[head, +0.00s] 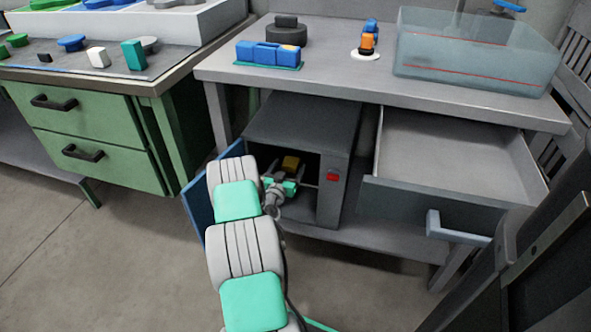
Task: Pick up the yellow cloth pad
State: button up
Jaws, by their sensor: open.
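The yellow cloth pad (291,162) is a small yellow-brown block inside the open grey cabinet (345,150) under the bench. My gripper (288,170) reaches into the cabinet opening from the front. Its jaws are open, with the pad at or just beyond the fingertips. I cannot tell whether the fingers touch it. The lower part of the pad is hidden by my gripper.
The cabinet's blue door (198,203) stands open at the left, close to my arm. A red button (332,177) is on the cabinet's right front. An empty drawer (445,205) is pulled out at the right. A clear tank (478,55) stands on the bench (340,75).

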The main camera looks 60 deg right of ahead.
aim_at(293, 157)
jog(key=d, duration=0.2)
jog(key=d+b, duration=0.1)
jog(key=d, duration=0.1)
jog(key=w+d+b, duration=0.1)
jog(key=d, duration=0.1)
jog(key=shift+d+f, duration=0.3)
jog(key=shift+d, duration=0.05)
jog(key=c, duration=1.4)
jog(key=shift+r, duration=0.1)
jog(key=shift+c, duration=0.2)
